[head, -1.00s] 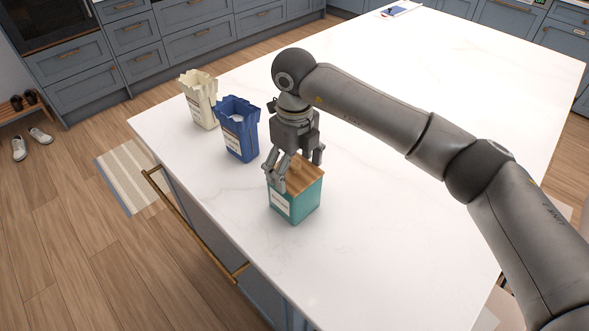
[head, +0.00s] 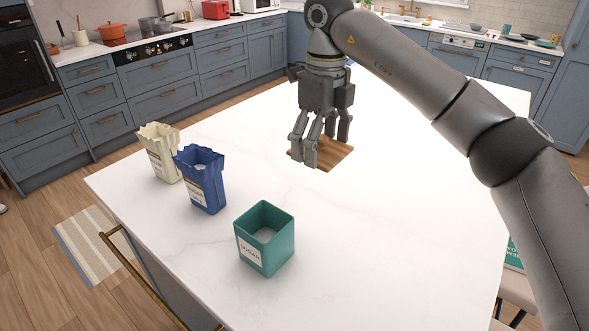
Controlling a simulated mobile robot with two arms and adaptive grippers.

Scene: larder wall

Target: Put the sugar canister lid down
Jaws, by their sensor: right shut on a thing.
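The sugar canister (head: 276,248) is a teal square box with a white label, standing open on the white island top. Something pale shows inside it. The wooden lid (head: 333,157) is a flat brown square behind and to the right of the canister. My right gripper (head: 320,150) points down with its fingers at the lid and is shut on it. I cannot tell whether the lid touches the counter or hangs just above it. My left gripper is not in view.
A blue open bag (head: 206,185) and a cream open bag (head: 160,155) stand to the left of the canister. The white island top (head: 400,215) is clear around the lid. A striped mat (head: 88,245) lies on the floor.

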